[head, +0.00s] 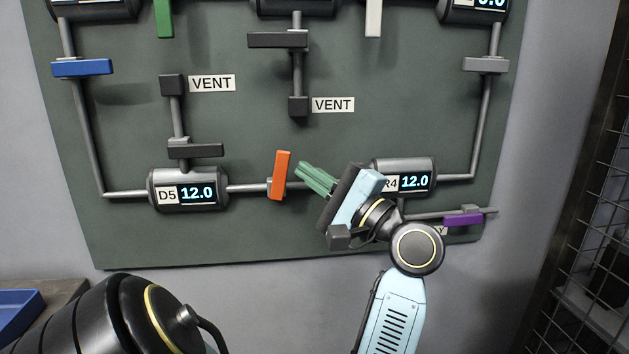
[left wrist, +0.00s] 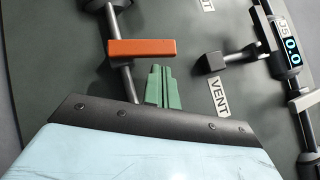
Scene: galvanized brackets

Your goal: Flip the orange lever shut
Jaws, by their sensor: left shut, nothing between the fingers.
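The orange lever (head: 281,175) sits on the horizontal pipe between the D5 gauge (head: 188,190) and the R4 gauge (head: 416,176). Its handle stands nearly upright, crosswise to the pipe. In the left wrist view the lever (left wrist: 142,48) also lies across its pipe. My left gripper (head: 315,178) is just right of the lever, its green fingers together and empty. In the left wrist view the fingertips (left wrist: 160,82) are close beside the lever's edge; I cannot tell whether they touch. The gripper hides part of the pipe near R4. My right gripper does not show.
A blue lever (head: 82,68), dark levers, a grey lever (head: 486,65) and a purple lever (head: 463,219) sit on other pipes of the dark green panel (head: 240,125). D5 and R4 both read 12.0. A wire mesh (head: 595,190) stands right; a blue tray (head: 20,308) is lower left.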

